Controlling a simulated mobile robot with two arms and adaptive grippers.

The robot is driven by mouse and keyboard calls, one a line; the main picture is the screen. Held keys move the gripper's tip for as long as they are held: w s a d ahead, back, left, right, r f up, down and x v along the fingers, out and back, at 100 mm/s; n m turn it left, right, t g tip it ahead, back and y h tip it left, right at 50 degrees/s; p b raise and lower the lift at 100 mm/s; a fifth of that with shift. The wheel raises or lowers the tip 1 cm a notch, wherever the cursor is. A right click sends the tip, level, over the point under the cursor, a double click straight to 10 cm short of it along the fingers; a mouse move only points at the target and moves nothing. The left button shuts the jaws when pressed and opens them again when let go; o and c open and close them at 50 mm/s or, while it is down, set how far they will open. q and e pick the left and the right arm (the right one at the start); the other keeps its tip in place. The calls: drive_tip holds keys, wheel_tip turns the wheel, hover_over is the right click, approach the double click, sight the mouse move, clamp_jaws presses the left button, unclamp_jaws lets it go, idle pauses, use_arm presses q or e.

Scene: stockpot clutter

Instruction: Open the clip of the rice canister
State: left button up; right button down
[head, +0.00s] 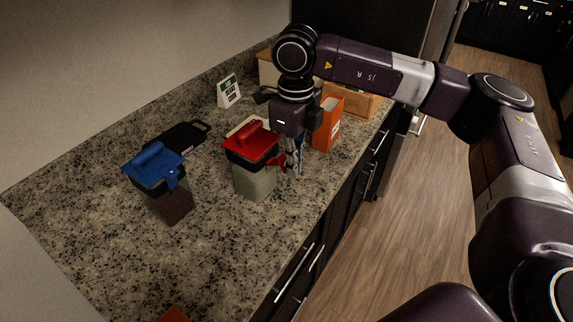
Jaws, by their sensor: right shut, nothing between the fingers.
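A canister (254,181) with a red lid (252,140) and pale contents, likely the rice, stands upright on the granite counter. Its red clip (281,161) shows on the right side, partly hidden by my gripper; I cannot tell whether the clip is fastened. My right gripper (294,172) points down beside that side of the canister, its fingers shut and empty, close to the clip; contact cannot be made out. A second canister (170,205) with a blue lid (153,160) and dark brown contents stands to the left. My left gripper is not in view.
An orange box (328,124) and a wooden box (362,104) stand behind my right gripper. A black board (184,136) lies behind the canisters, and a small sign (229,92) stands near the wall. The counter (215,262) is mostly clear in front.

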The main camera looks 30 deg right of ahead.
drive_tip(key=shift+s+d+f+b, duration=0.1)
drive_tip(key=shift+s+f+b, duration=0.05)
drive_tip(key=shift+f+b, duration=0.4)
drive_tip(key=shift+s+d+f+b, duration=0.15)
drive_tip(key=shift+f+b, duration=0.25)
drive_tip(key=shift+f, duration=0.25)
drive_tip(key=shift+s, duration=0.1)
drive_tip(key=shift+s+d+b, duration=0.6)
drive_tip(key=shift+s+d, duration=0.5)
drive_tip(key=shift+s, duration=1.05)
wheel_tip(320, 180, up, 8)
drive_tip(key=p, duration=0.5)
